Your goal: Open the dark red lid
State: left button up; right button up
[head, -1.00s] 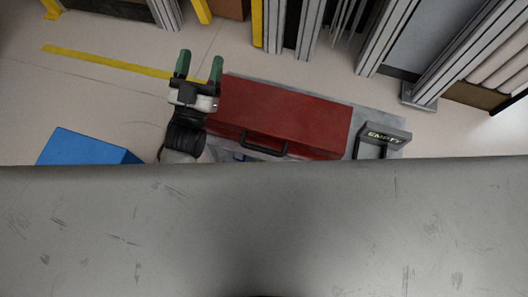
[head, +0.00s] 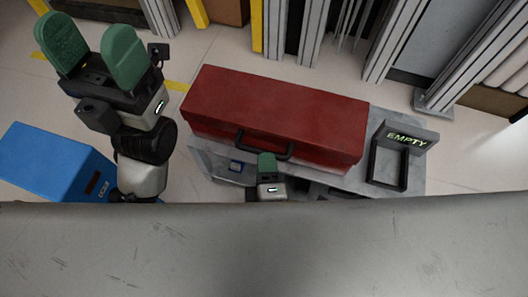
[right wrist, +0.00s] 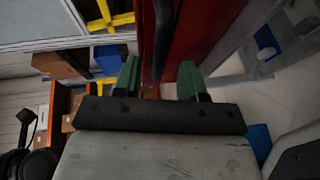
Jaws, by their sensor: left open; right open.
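The dark red lid (head: 285,105) is a long box-shaped cover, shut over a grey module (head: 215,155) in the head view. A black handle (head: 264,147) sticks out from its front side. My right gripper (head: 266,160) is at the handle, just below it in the picture, seen end-on. In the right wrist view my open right gripper (right wrist: 157,80) has a green finger on each side of the dark handle bar (right wrist: 162,35); I cannot tell whether they touch. My left gripper (head: 92,48) is open and empty, raised at the upper left.
A grey holder labelled EMPTY (head: 403,139) stands right of the lid. A blue box (head: 50,160) is at the left. Metal frame posts (head: 390,45) stand at the back. A grey surface covers the bottom of the head view. Open floor lies left of the lid.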

jog(key=shift+w+a+f+b, duration=0.1)
jog(key=shift+w+f+b, duration=0.1)
jog(key=shift+w, duration=0.85)
jog(key=shift+w+a+f+b, duration=0.1)
jog(key=shift+w+f+b, duration=0.1)
jog(key=shift+w, duration=0.85)
jog(key=shift+c, duration=0.4)
grip_shut()
